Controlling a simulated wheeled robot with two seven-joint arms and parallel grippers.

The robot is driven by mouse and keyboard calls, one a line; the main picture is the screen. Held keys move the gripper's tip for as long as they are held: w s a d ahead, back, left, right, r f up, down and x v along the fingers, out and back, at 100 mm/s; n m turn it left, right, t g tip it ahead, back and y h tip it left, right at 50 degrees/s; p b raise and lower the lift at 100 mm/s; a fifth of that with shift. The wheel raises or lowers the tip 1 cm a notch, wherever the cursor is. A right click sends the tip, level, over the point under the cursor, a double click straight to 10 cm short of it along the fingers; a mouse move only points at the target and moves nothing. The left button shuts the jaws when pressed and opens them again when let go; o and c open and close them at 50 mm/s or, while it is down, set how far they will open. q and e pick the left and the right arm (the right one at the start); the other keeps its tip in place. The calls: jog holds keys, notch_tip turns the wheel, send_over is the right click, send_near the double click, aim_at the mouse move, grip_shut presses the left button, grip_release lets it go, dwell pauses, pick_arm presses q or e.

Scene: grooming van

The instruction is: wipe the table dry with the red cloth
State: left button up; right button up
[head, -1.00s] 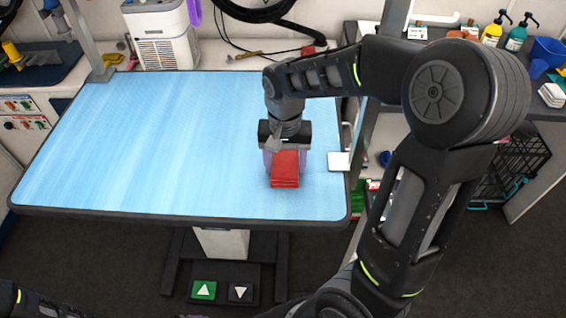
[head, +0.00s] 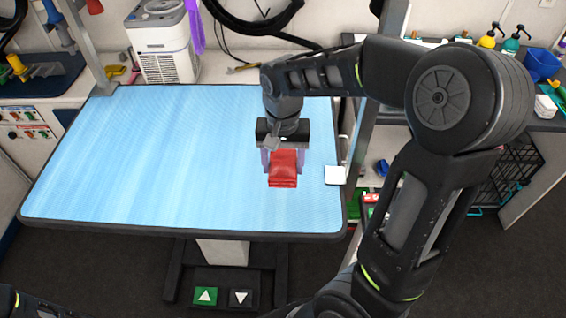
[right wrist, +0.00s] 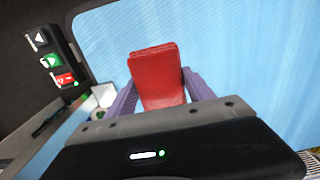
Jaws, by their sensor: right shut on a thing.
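The blue-topped table (head: 130,150) fills the middle of the head view, with pale streaks across its surface. My right gripper (head: 284,160) is over the right part of the table, pointing down. Its purple fingers are shut on the folded red cloth (head: 283,178), one finger on each side. The cloth also shows between the fingers in the right wrist view (right wrist: 158,75). The cloth is at or very near the tabletop; I cannot tell if it touches. My left gripper is out of view; only a bit of my left arm shows at the lower left.
A white square plate (head: 335,175) sits at the table's right edge by a grey post. A white appliance (head: 165,45) and a black hose stand behind the table. Pedals with arrows (head: 205,296) are on the floor. The left and middle tabletop is clear.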

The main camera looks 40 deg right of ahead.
jog(key=shift+r+p, duration=0.8)
jog(key=shift+r, duration=0.55)
jog(key=shift+f, duration=0.1)
